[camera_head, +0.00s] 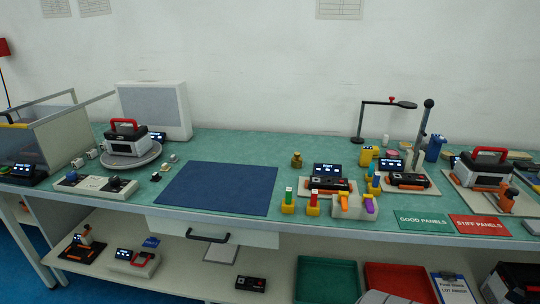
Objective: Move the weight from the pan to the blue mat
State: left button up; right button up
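The blue mat (219,188) lies flat and bare on the green bench top, left of centre. A small brass-coloured weight-like piece (297,160) stands on the bench behind and to the right of the mat. I cannot make out a pan under it. A round grey plate (153,155), pan-like, sits left of the mat and carries a black and white box with a red handle (127,143). I cannot tell whether any other weight is on that plate. Neither of my grippers shows in the head view.
Left of the mat are a grey switch panel (92,185) and small blocks. To the right are a lit panel fixture (329,180), coloured clips, a lever press (422,135) and green and red label mats (479,225). A drawer (212,234) sits below the bench front.

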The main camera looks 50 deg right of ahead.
aim_at(213, 183)
jog(key=z, duration=0.5)
jog(key=i, duration=0.95)
jog(key=z, duration=0.7)
